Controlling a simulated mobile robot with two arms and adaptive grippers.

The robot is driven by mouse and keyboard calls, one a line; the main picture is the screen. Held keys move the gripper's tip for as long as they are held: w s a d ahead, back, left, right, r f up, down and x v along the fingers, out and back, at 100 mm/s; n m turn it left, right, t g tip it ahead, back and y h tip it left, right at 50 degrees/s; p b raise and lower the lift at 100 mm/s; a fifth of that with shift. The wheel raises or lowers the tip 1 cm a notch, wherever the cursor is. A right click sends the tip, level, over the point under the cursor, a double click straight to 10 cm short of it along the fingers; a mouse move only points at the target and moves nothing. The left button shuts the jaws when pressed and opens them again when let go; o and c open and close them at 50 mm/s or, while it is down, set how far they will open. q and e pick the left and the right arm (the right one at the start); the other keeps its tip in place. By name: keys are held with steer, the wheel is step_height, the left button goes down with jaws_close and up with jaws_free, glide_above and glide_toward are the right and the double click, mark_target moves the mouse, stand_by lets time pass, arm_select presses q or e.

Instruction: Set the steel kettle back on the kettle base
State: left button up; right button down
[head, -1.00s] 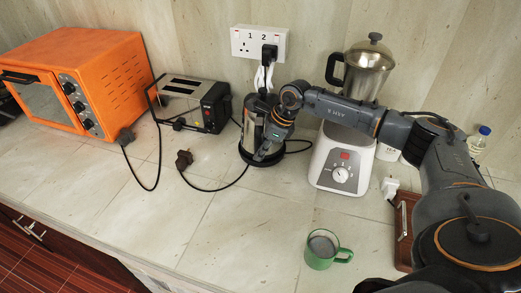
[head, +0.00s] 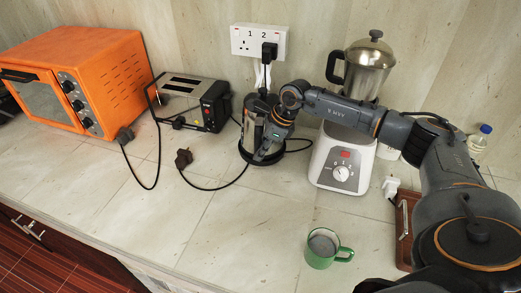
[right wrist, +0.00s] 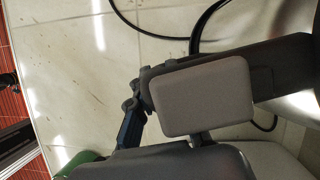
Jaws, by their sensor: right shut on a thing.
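The steel kettle (head: 249,122) stands upright at the back of the counter, below the wall socket, partly hidden by my right gripper and forearm. The black round kettle base (head: 249,158) shows as a dark rim directly under it. The kettle looks lined up over the base; whether it fully rests on it I cannot tell. My right gripper (head: 266,150) is at the kettle's right front side, shut on the kettle. In the right wrist view a large grey finger pad fills the middle and hides the contact. My left gripper is not in view.
A toaster (head: 190,103) stands close left of the kettle, and a blender (head: 343,160) close right. A loose black plug (head: 184,158) and cords lie in front. A green mug (head: 321,250) stands near the front. An orange oven (head: 85,75) is far left. The front middle counter is clear.

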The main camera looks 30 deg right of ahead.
steer(key=shift+w+b, duration=0.15)
steer(key=shift+b, duration=0.2)
stand_by(0.6)
steer(key=shift+r, duration=0.1)
steer(key=c, duration=1.2)
jaws_free()
steer(key=shift+s+f, duration=0.4)
steer(key=shift+d+r, duration=0.1)
steer(key=shift+r, duration=0.4)
steer(key=v, duration=1.1)
steer(key=shift+r, duration=0.3)
